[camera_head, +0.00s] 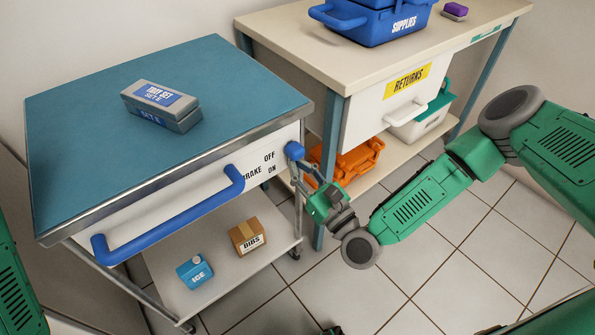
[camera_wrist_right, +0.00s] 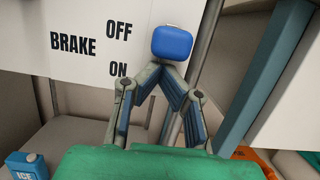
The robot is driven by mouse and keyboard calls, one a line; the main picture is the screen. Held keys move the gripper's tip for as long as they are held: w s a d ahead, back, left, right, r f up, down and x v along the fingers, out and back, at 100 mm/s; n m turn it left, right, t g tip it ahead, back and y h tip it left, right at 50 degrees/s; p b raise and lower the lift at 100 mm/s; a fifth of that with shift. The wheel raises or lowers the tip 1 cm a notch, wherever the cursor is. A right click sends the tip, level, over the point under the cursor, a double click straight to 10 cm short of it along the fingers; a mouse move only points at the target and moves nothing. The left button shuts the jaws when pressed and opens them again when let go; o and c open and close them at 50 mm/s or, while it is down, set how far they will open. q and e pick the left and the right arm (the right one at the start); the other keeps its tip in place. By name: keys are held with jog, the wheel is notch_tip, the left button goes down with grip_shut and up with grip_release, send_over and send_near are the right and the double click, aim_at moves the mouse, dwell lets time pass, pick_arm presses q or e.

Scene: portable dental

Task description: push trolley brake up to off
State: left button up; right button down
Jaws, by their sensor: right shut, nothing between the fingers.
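The trolley (camera_head: 110,150) has a teal top and a white front panel lettered BRAKE, OFF and ON. The brake's blue knob (camera_head: 294,150) is at the panel's right end; it also shows in the right wrist view (camera_wrist_right: 172,43), level with OFF and above ON. My right gripper (camera_head: 295,170) is shut and empty, its fingertips close together just under the knob. In the right wrist view the gripper's tips (camera_wrist_right: 163,66) meet at the knob's lower edge; whether they touch it I cannot tell. My left gripper is not seen; only green parts of my left arm show.
A blue push handle (camera_head: 170,215) crosses the trolley front. A grey tray-set box (camera_head: 160,105) lies on top; an ICE box (camera_head: 194,271) and a BIBS box (camera_head: 246,236) stand on the lower shelf. The bench (camera_head: 270,25) and its leg stand close right of the knob.

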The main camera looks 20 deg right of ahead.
jog(key=shift+d+r, duration=0.15)
jog(key=shift+r, duration=0.25)
